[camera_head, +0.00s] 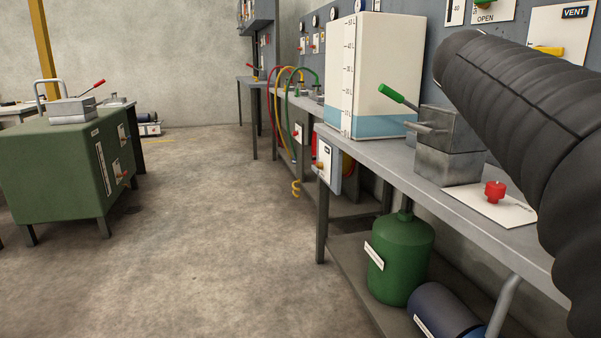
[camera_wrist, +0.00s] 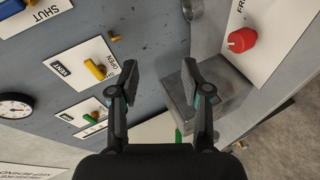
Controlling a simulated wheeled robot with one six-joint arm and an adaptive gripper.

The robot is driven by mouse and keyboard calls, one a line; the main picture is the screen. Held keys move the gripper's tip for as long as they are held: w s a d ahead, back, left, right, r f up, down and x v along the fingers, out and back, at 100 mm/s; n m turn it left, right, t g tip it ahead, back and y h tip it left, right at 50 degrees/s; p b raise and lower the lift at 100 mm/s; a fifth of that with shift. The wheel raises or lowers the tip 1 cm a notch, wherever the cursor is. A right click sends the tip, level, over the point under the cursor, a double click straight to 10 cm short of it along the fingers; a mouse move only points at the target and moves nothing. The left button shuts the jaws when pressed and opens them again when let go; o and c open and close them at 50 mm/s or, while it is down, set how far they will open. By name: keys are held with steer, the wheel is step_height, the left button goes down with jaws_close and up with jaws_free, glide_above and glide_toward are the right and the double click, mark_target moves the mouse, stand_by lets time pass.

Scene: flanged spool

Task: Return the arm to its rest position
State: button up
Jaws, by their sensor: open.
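My gripper (camera_wrist: 160,76) is open in the wrist view, with its two dark fingers apart and nothing between the tips. It is near the wall panel and the bench, both tilted in that view. My arm, in a black ribbed sleeve, crosses the right side of the head view. My gripper is not visible in the head view. Beyond the right finger is a grey metal block (camera_wrist: 176,92), partly hidden by that finger. In the head view a grey metal block (camera_head: 449,150) with a green-gripped lever (camera_head: 392,94) stands on the bench.
A red knob (camera_head: 495,191) sits on a white plate on the bench (camera_head: 391,158). A white-and-blue tank (camera_head: 375,70) stands behind. A yellow handle (camera_wrist: 95,68) is on the panel. A green cylinder (camera_head: 400,260) stands below. A green cabinet (camera_head: 60,170) is left; the floor between is clear.

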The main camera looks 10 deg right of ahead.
steer(key=s+a+f+y+p, duration=0.1)
steer(key=s+a+f+y, duration=0.3)
steer(key=a+f, duration=0.5)
steer(key=s+a+f+m+y+p, duration=0.1)
steer(key=s+a+f+y, duration=0.3)
steer(key=a+f, duration=0.6)
steer(key=s+a+f+m+y+p, duration=0.1)
steer(key=s+a+f+y, duration=0.3)
steer(key=s+a+f, duration=0.3)
step_height(320, 180, down, 4)
steer(key=shift+a+f+y+p, duration=0.15)
steer(key=shift+a+y+p, duration=0.2)
steer(key=shift+a, duration=0.85)
